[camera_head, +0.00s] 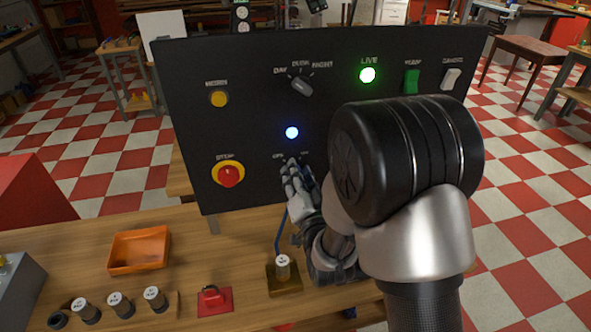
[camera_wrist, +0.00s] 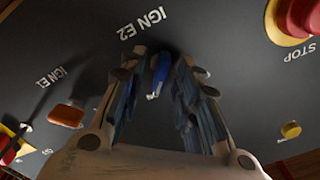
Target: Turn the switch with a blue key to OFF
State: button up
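The black control panel (camera_head: 240,60) stands upright across the bench. In the head view, my gripper (camera_head: 294,172) is at the panel's lower middle, just below small labels, the left one reading OFF, and hides the switch there. In the wrist view, a blue key (camera_wrist: 160,75) sits between the two fingers of my gripper (camera_wrist: 160,88). The fingers are open, one on each side, with visible gaps to the key. The label IGN E2 shows upside down beyond it. Which position the key points to cannot be told.
A blue lamp (camera_head: 292,132) glows above the gripper. A red stop button (camera_head: 230,176) is to the left, and a selector knob (camera_head: 302,86) is higher up. An orange tray (camera_head: 138,250), a red padlock-like piece (camera_head: 212,297) and several small cylinders lie on the bench.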

jog(key=shift+s, duration=0.1)
jog(key=shift+c, duration=0.4)
grip_shut()
jog(key=shift+s+a+r+n, duration=0.1)
jog(key=shift+a+n, duration=0.1)
jog(key=shift+n, duration=3.75)
jog(key=shift+a+n, duration=0.15)
jog(key=shift+n, duration=3.8)
